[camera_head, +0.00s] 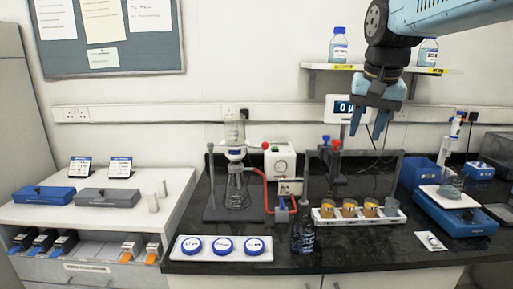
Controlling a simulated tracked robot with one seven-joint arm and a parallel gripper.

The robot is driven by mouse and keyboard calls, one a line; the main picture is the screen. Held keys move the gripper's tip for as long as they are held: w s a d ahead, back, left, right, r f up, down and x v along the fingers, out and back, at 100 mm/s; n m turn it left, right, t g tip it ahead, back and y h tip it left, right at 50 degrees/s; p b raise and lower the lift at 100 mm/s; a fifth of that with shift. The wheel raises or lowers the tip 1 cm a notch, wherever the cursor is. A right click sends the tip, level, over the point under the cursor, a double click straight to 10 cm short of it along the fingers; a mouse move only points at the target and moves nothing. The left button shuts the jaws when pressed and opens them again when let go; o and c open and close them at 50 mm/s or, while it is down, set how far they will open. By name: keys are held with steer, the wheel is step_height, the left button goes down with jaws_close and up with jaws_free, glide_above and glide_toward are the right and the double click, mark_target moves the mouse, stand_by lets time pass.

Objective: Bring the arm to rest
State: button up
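My gripper (368,122) hangs from my blue and black arm at the upper right of the head view.
Below stands a white rack (358,216) with several beakers, beside a frame with columns. Left are a flask on a stand (238,190) and a tray with blue lids (221,248). Right is a blue balance (455,212). A shelf with bottles (338,45) is behind my arm.

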steer(key=s+f+n+t, duration=0.2)
steer(key=s+f+n, duration=0.1)
steer(key=s+f, duration=0.7)
steer(key=shift+s+f+n, duration=0.25)
steer(key=shift+s+n, duration=0.15)
steer(key=shift+s, duration=0.5)
